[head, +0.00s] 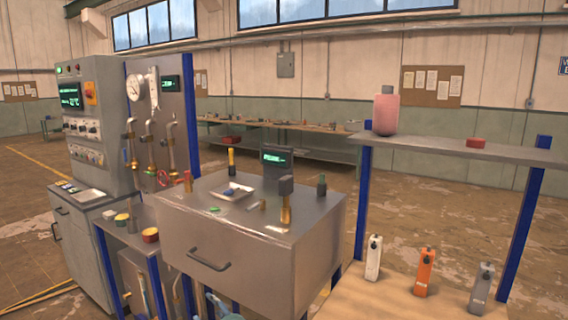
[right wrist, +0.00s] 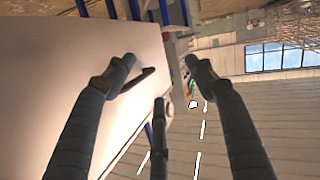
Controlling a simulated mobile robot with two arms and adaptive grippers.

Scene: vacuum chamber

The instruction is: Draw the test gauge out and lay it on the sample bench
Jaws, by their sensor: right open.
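A dark bar handle (head: 208,262) is on the cabinet front. A brass post with a grey block head (head: 286,200) stands upright on the cabinet top. A round white dial gauge (head: 135,88) is on the grey panel at left. I cannot tell which is the test gauge. My left gripper is out of view.
A tray (head: 232,196), a small display (head: 277,158) and several small upright fittings stand on the cabinet top. A wooden bench (head: 385,300) at right holds white, orange and grey units below a shelf (head: 440,150). A back bench (head: 280,126) stands along the wall.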

